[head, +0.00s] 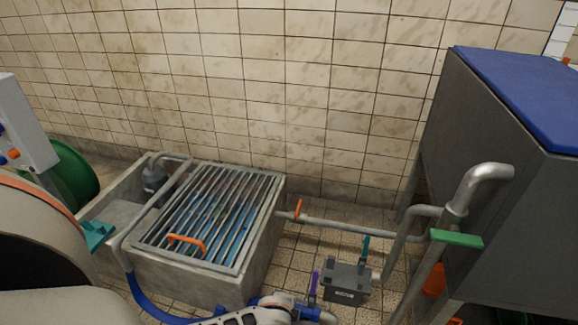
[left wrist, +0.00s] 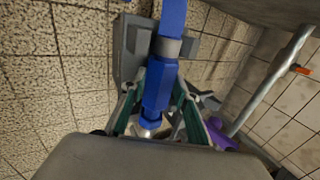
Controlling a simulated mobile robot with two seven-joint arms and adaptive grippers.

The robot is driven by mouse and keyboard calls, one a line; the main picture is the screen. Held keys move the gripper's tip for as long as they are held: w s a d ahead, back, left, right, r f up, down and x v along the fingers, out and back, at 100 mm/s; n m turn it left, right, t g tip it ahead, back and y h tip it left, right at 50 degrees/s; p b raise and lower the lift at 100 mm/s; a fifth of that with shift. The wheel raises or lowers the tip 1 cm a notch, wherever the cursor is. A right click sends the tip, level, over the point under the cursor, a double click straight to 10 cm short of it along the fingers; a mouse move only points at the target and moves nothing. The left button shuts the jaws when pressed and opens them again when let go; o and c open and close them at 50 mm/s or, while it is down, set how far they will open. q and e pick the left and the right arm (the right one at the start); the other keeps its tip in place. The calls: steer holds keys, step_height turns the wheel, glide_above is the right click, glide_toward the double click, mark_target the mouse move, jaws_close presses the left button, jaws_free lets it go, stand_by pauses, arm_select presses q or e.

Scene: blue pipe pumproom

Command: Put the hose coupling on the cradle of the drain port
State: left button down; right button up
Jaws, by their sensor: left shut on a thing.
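The hose coupling (left wrist: 158,88) is a blue fitting with a grey collar, on a blue hose. My left gripper (left wrist: 157,96) is shut around it in the left wrist view, one finger on each side. In the head view my left gripper (head: 290,302) is at the bottom edge, partly cut off, just left of a grey box (head: 346,280) with a teal lever and a purple lever. This box seems to be the drain port. A grey block (left wrist: 130,50) shows behind the coupling in the left wrist view. I cannot make out the cradle. My right gripper is not in view.
A concrete basin (head: 190,280) with a metal grating (head: 210,215) and orange handle stands left of centre. A pipe (head: 350,229) runs right to a large grey tank (head: 500,170). A green lever (head: 457,238) sticks out there. Tiled floor lies between basin and box.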

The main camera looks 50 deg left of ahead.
arm_select(q)
steer(key=c, duration=1.5)
jaws_free()
steer(key=shift+o, duration=0.2)
steer(key=v, duration=1.2)
steer(key=shift+w+r, duration=0.1)
steer(key=shift+r, duration=0.05)
